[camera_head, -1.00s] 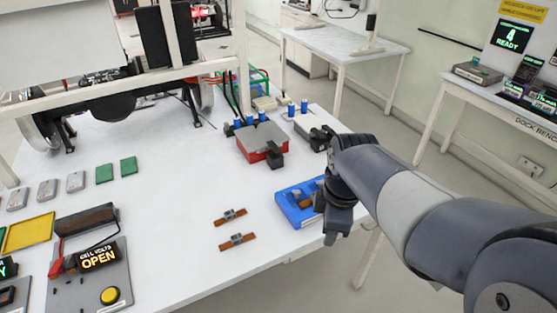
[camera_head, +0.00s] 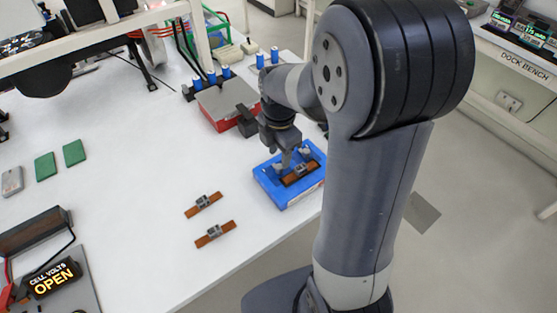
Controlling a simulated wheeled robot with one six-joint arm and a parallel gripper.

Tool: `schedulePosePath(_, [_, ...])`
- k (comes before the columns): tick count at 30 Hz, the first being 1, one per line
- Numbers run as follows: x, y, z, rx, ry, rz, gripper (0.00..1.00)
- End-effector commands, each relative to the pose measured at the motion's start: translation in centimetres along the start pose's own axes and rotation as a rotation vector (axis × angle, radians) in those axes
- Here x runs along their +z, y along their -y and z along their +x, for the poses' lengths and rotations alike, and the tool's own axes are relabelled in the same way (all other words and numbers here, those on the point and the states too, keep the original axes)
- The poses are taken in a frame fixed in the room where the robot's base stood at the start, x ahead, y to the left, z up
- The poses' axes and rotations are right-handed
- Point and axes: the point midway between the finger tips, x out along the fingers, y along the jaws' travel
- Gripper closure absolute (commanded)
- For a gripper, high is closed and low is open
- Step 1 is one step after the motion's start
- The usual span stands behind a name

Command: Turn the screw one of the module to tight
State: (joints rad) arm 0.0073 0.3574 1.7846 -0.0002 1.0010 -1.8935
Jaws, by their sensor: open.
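My gripper (camera_head: 284,163) points down over the blue tray (camera_head: 276,192), and its fingers look apart with nothing seen between them. A brown strip with a grey middle piece (camera_head: 301,173) lies in the tray, just to the right of the fingertips. Whether the fingers touch the tray or anything in it is unclear. A red box with a grey top (camera_head: 222,100) sits behind the tray, with a dark block at its front right; it may be the module. No screw can be made out, and my arm hides part of the area behind the gripper.
Two more brown strips, one (camera_head: 203,205) behind the other (camera_head: 215,234), lie left of the tray. Blue cylinders (camera_head: 212,76) stand behind the red box. A meter reading OPEN (camera_head: 52,278) is at the lower left. The white table (camera_head: 120,200) is clear in the middle.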

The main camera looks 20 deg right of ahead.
Motion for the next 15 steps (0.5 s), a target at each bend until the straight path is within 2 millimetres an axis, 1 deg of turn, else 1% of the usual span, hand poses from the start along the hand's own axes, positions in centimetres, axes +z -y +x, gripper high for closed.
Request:
schedulePosePath(1, [0.0,0.1,1.0,-0.005,-0.002,0.000,0.59])
schedulePosePath(3, [0.0,0.1,2.1,-0.004,-0.001,0.001,0.59])
schedulePosePath(6, [0.0,0.0,3.3,-0.002,-0.001,0.001,0.59])
schedulePosePath(10, [0.0,0.0,4.2,0.000,0.000,0.001,0.59])
schedulePosePath(15, [0.0,0.0,4.4,0.001,0.000,0.001,0.59])
